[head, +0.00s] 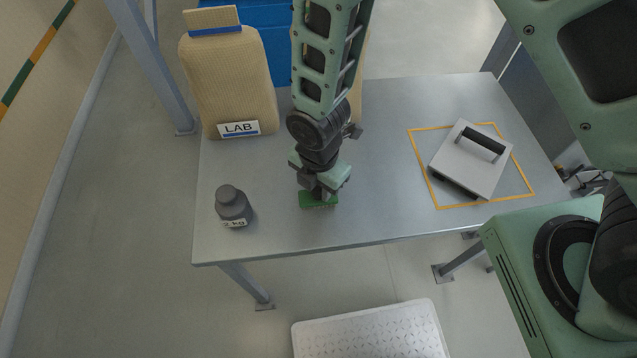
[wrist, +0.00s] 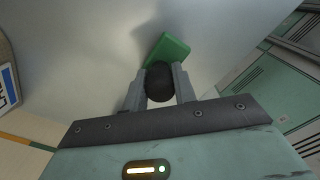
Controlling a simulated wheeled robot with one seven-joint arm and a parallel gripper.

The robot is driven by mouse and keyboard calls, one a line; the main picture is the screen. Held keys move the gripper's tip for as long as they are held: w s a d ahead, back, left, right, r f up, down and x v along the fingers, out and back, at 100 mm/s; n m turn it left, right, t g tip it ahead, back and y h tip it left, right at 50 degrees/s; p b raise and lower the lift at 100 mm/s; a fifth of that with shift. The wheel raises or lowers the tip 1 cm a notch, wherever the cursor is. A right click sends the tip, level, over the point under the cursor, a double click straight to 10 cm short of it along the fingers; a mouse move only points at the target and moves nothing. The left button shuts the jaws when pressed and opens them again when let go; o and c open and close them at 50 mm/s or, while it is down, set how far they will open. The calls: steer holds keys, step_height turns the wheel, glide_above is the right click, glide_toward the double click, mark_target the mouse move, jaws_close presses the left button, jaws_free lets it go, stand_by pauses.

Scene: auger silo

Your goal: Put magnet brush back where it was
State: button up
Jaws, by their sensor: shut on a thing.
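The magnet brush appears as a green block (head: 318,200) near the front middle of the grey table. In the wrist view the green block (wrist: 168,48) has a round black knob (wrist: 159,84). My gripper (head: 319,188) points down over the block. In the wrist view its two fingers (wrist: 159,76) are shut on the black knob from both sides. The block sits just beyond the fingertips. I cannot tell whether its underside touches the table. The gripper hides part of its top in the head view.
A dark 2 kg weight (head: 233,207) stands to the left. A tan LAB sack (head: 228,80) is at the back left, beside a blue container (head: 262,35). A grey handled plate (head: 463,166) lies within an orange outline (head: 527,190) at right. The table (head: 380,205) between is clear.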

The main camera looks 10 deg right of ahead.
steer(key=o, duration=0.9)
steer(key=shift+f, duration=0.15)
steer(key=shift+o, duration=0.2)
step_height(320, 180, up, 12)
steer(key=shift+f+b, duration=0.15)
steer(key=shift+b, duration=0.75)
steer(key=s+d+r+m, duration=0.8)
steer(key=s+r+m, duration=0.3)
steer(key=m, duration=0.8)
steer(key=shift+s+r+y, duration=0.15)
steer(key=shift+r+y, duration=0.15)
steer(key=shift+r, duration=0.4)
